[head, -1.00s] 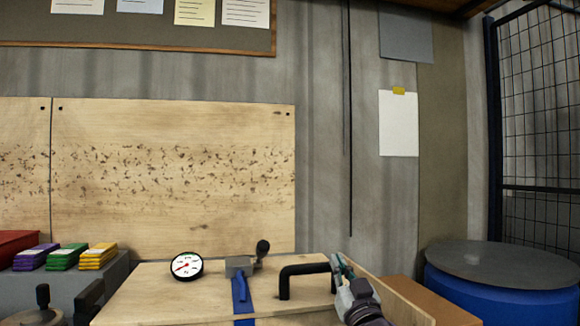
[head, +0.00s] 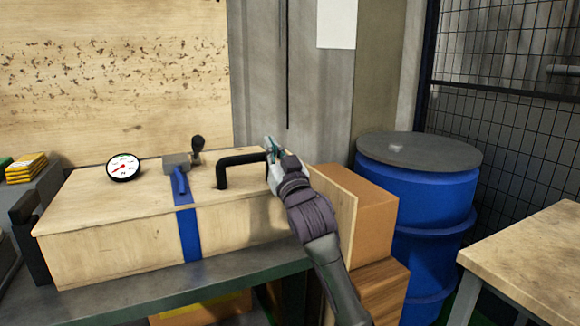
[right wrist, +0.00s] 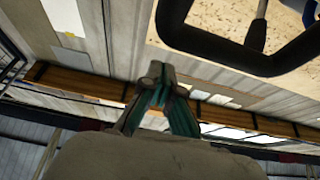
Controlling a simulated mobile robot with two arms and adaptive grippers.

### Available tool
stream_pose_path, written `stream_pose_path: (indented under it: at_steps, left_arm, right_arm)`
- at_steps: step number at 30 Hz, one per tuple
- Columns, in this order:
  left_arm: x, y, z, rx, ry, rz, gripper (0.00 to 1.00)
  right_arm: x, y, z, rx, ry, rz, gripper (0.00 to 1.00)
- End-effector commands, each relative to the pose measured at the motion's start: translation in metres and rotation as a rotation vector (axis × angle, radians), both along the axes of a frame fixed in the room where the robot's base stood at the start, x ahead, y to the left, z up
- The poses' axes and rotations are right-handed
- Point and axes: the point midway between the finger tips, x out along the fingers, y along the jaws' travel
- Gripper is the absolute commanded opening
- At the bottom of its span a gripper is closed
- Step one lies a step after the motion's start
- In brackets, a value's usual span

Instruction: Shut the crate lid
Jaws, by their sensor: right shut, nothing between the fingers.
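The pale wooden crate (head: 120,255) stands on a grey bench in the head view. Its lid (head: 85,205) looks flat on the crate body, though I cannot tell if it is fully seated. A black bar handle (head: 222,172) stands up from the lid's right part; it also shows in the right wrist view (right wrist: 225,55). My right gripper (head: 270,146) is shut and empty, just beside the handle's right end. My forearm hides the crate's right front corner. In the right wrist view the fingertips (right wrist: 157,75) are together, below the handle. My left gripper is out of view.
A round gauge (head: 124,167) and a blue strap (head: 189,230) with a grey latch (head: 177,163) are on the crate. A brown box (head: 375,215) and a blue drum (head: 435,200) stand to the right. A wooden-topped table (head: 540,255) is at far right.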

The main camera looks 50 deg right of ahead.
Motion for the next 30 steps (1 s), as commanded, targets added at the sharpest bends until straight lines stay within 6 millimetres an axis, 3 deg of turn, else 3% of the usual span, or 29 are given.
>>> stream_pose_path:
  at_steps: [8,10,21,30]
  left_arm:
    - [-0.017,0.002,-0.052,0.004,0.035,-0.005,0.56]
    - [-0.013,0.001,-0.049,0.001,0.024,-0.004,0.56]
    - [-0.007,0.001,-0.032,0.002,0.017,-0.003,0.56]
    - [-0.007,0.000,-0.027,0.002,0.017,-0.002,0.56]
  right_arm:
    - [0.004,-0.002,0.022,-0.005,-0.008,0.000,0.00]
    - [-0.008,0.005,0.007,-0.005,-0.005,0.002,0.00]
    - [-0.063,0.030,-0.026,-0.005,-0.008,0.000,0.00]
    - [-0.075,0.036,-0.032,-0.007,-0.010,0.000,0.00]
